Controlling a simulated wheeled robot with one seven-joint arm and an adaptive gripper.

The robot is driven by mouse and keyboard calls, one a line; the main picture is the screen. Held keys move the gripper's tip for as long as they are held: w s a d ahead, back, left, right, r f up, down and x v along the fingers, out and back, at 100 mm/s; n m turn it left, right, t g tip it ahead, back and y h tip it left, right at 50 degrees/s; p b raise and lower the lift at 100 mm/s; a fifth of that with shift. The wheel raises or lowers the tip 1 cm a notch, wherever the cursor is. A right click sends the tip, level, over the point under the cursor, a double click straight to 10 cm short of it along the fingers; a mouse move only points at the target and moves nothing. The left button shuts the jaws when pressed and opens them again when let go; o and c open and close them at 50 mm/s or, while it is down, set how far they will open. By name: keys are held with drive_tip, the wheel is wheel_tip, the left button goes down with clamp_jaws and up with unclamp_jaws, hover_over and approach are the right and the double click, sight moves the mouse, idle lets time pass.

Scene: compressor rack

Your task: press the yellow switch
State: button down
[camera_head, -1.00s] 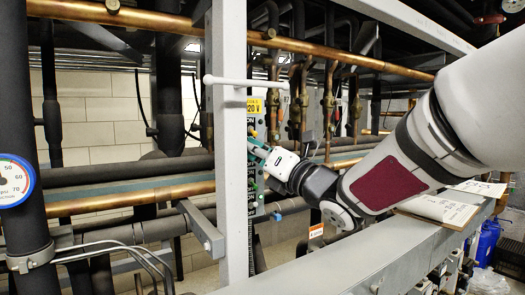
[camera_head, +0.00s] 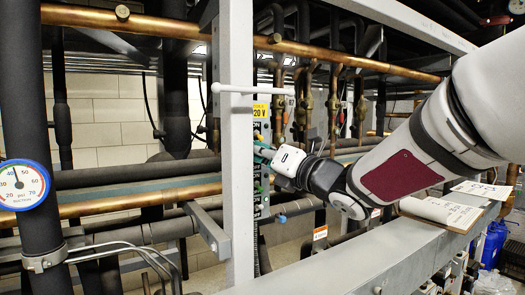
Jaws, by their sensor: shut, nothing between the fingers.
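A narrow switch panel (camera_head: 257,195) with black ON/OFF strips and small coloured switches stands behind a white upright post, which hides part of it. A yellow voltage label (camera_head: 261,110) is at its top. I cannot pick out the yellow switch for certain; it may be behind the post or my gripper. My gripper (camera_head: 262,153), a white body with teal fingers, is shut and empty. It points left at the panel's upper half, below the yellow label. The fingertips are partly hidden near the post, and I cannot tell whether they touch the panel.
The white post (camera_head: 238,180) with a horizontal white rod stands just left of my gripper. A grey beam (camera_head: 350,258) runs below my arm, with a clipboard (camera_head: 438,212) on it. Copper and black pipes fill the back. A round gauge (camera_head: 22,185) is at the left.

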drive_tip(key=shift+s+d+r+g+h+p, duration=0.15)
drive_tip(key=shift+s+r+g+h+p, duration=0.1)
drive_tip(key=shift+r+g+h+p, duration=0.3)
drive_tip(key=shift+s+d+r+b, duration=0.1)
drive_tip(key=shift+d+r+b, duration=0.05)
drive_tip(key=shift+r+b, duration=0.2)
drive_tip(key=shift+r, duration=0.1)
idle(0.4)
drive_tip(key=shift+s, duration=0.1)
